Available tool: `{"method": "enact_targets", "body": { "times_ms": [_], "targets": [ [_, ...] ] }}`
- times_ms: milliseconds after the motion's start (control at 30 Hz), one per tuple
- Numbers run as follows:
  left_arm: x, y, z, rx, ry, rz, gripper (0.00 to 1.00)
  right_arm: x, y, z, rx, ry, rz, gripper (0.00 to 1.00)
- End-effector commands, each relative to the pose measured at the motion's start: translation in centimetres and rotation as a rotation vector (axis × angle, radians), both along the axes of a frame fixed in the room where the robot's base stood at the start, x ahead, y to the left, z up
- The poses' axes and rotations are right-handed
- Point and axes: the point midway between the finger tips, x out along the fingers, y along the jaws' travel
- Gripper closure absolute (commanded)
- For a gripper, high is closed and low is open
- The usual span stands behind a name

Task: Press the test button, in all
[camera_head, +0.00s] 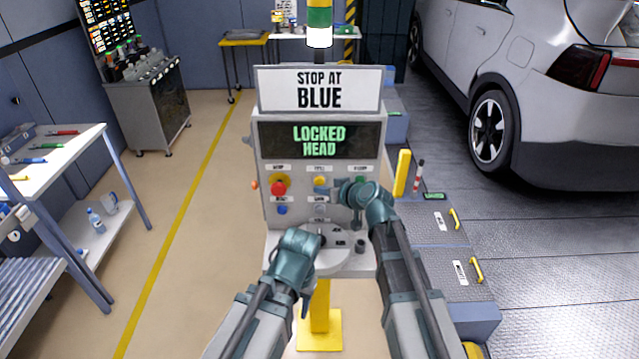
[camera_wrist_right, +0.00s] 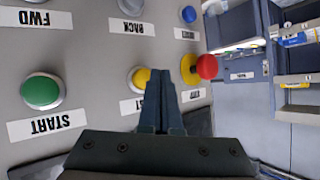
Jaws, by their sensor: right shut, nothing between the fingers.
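The yellow test button (camera_head: 320,181) is on the sloped face of the grey console (camera_head: 376,146). It also shows in the right wrist view (camera_wrist_right: 138,77), partly hidden behind my fingers. My right gripper (camera_head: 340,188) is shut and empty, its fingertips (camera_wrist_right: 160,73) in front of the button's edge. I cannot tell whether they touch it.
A red stop knob (camera_head: 279,185) is left of the yellow button, with a blue button (camera_head: 282,210) below it. The green start button (camera_wrist_right: 42,91) is on the other side. A car (camera_head: 560,110) stands at the right, a workbench (camera_head: 60,150) at the left.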

Motion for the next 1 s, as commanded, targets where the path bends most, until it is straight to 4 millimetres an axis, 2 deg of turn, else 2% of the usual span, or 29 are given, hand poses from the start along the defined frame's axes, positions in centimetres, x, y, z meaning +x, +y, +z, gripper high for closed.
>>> {"method": "enact_targets", "body": {
  "times_ms": [500, 1000],
  "targets": [
    [0.0, 0.0, 0.0, 0.000, 0.000, 0.000, 0.50, -4.6, 0.0, 0.0, 0.000, 0.000, 0.000, 1.00],
    [0.0, 0.0, 0.0, 0.000, 0.000, 0.000, 0.50, -4.6, 0.0, 0.0, 0.000, 0.000, 0.000, 1.00]
  ]
}}
